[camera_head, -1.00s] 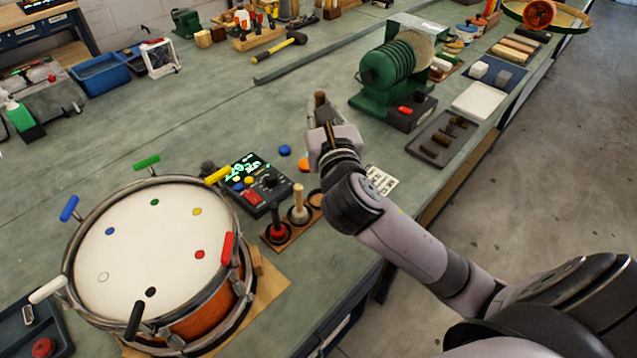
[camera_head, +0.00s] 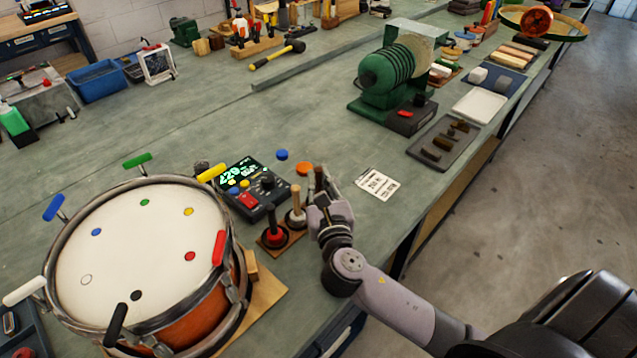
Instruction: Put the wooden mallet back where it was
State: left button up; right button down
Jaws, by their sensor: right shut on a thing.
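My right gripper (camera_head: 325,196) is shut on a brown wooden piece (camera_head: 319,178), which I take for the wooden mallet. Only its upper part shows; the fingers and wrist hide the rest. The gripper is at the right end of a small wooden rack (camera_head: 283,243) beside the drum. In the rack stand a red-handled tool (camera_head: 275,232) and a pale wooden-handled tool (camera_head: 296,207), both upright. The rack's right end is hidden behind my gripper, so I cannot tell whether the mallet touches it. My left gripper is not in view.
A drum (camera_head: 140,255) with coloured handles stands left of the rack. A control box (camera_head: 251,187) is behind the rack. A green grinder (camera_head: 392,80) stands farther back.

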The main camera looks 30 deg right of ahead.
jog(key=shift+f, duration=0.15)
jog(key=shift+f, duration=0.15)
jog(key=c, duration=1.7)
grip_release()
jog(key=shift+o, duration=0.2)
jog(key=shift+r, duration=0.35)
jog(key=b+v, duration=0.1)
jog(key=v, duration=1.1)
jog(key=shift+f, duration=0.1)
jog(key=shift+s+f, duration=0.1)
